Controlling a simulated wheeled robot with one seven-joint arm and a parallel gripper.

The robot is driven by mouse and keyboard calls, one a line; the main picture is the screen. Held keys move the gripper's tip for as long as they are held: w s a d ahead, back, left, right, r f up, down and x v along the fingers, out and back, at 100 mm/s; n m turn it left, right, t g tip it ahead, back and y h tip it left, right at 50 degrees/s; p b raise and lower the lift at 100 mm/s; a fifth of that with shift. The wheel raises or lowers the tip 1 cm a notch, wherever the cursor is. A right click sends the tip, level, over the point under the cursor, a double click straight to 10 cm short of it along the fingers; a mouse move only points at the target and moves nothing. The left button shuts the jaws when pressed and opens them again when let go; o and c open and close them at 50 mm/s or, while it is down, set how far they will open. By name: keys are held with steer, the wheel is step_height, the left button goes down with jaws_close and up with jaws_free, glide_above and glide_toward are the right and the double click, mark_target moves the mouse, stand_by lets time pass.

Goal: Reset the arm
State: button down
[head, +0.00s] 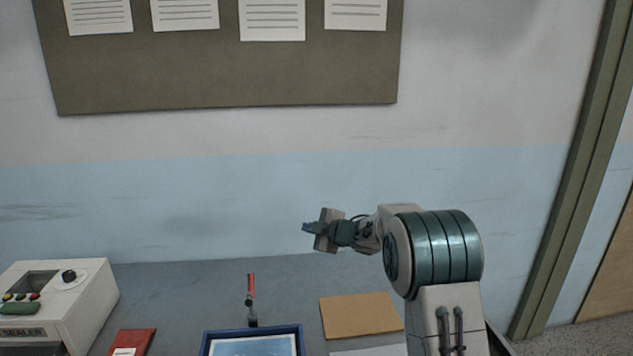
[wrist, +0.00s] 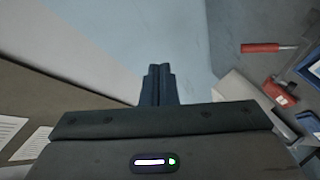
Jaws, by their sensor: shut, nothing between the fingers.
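My gripper (head: 307,228) is held in the air above the grey worktop in the head view, pointing left with the arm bent. In the wrist view my gripper (wrist: 160,70) shows its two dark fingers side by side, shut with nothing between them. It touches nothing that I can see.
On the worktop (head: 180,290) are a sealer machine (head: 75,285), a red book (head: 132,341), a red-handled tool (head: 251,295), a blue-rimmed tray (head: 303,338) and a brown board (head: 360,315). A notice board (head: 220,75) hangs on the wall behind. A door frame (head: 580,170) stands at right.

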steer(key=s+d+r+m+t+h, duration=0.2)
steer(key=s+d+r+m+h, duration=0.25)
steer(key=d+r+m, duration=0.35)
steer(key=s+d+m+g+h, duration=0.1)
steer(key=s+d+m+h, duration=0.45)
steer(key=s+d, duration=0.55)
steer(key=s+f+m+g, duration=0.3)
steer(key=s+g, duration=0.1)
steer(key=s, duration=1.2)
steer(key=s+a+f+m+g, duration=0.1)
steer(key=s+f+m+g, duration=0.2)
steer(key=s, duration=1.2)
steer(key=shift+s+f+m+g, duration=0.35)
steer(key=shift+f+g, duration=0.25)
steer(key=shift+f, duration=0.1)
